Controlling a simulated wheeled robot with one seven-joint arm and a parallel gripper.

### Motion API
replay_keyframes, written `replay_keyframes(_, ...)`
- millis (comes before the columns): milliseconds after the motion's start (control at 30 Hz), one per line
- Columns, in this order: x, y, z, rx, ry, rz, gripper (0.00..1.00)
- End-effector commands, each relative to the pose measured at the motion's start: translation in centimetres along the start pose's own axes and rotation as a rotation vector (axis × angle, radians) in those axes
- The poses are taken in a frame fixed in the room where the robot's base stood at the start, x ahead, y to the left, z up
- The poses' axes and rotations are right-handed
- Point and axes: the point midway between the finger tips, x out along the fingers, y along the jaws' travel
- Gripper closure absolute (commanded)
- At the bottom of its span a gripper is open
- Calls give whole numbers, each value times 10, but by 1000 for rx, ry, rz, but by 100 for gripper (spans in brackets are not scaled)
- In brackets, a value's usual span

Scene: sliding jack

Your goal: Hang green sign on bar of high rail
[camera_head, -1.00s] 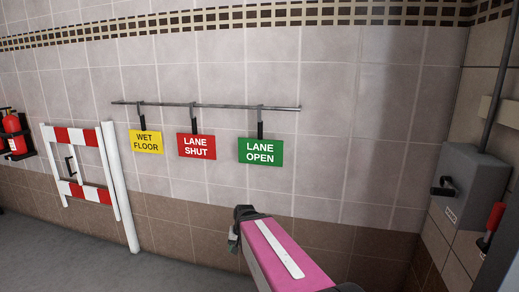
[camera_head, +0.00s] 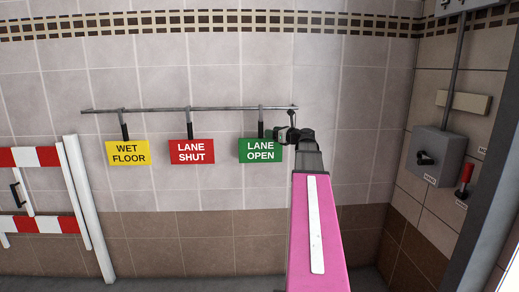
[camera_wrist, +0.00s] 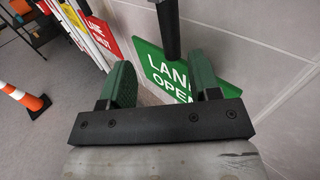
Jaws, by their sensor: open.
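The green LANE OPEN sign (camera_head: 260,151) hangs by a black grip and hook from the right part of the metal bar (camera_head: 225,109) on the tiled wall. My gripper (camera_head: 287,134) is just right of the sign's grip, below the bar's right end. In the wrist view my gripper (camera_wrist: 160,62) is open, with its two green fingers apart. The sign's black grip (camera_wrist: 168,30) shows in the gap between the fingers there, and the green sign (camera_wrist: 158,62) lies behind. I cannot tell whether a finger touches the grip.
A red LANE SHUT sign (camera_head: 192,151) and a yellow WET FLOOR sign (camera_head: 128,152) hang left on the same bar. A red-white barrier (camera_head: 38,157) stands at left. A grey switch box (camera_head: 436,155) and a red-handled lever (camera_head: 465,175) are on the right wall.

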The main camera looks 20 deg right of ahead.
Motion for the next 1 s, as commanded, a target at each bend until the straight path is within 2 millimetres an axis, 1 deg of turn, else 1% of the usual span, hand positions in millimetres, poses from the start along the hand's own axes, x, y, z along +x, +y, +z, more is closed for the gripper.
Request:
replay_keyframes(33, -1, -4, 5, 16, -11, -5, 43)
replay_keyframes(167, 7, -5, 7, 27, -18, -4, 43)
replay_keyframes(400, 43, -6, 7, 25, -15, -3, 43)
replay_keyframes(500, 52, -6, 7, 24, -15, -4, 43)
replay_keyframes(667, 60, -7, 8, 23, -15, -4, 43)
replay_keyframes(867, 86, -14, 14, 23, -15, -4, 43)
replay_keyframes(1000, 103, -13, 14, 23, -15, -3, 43)
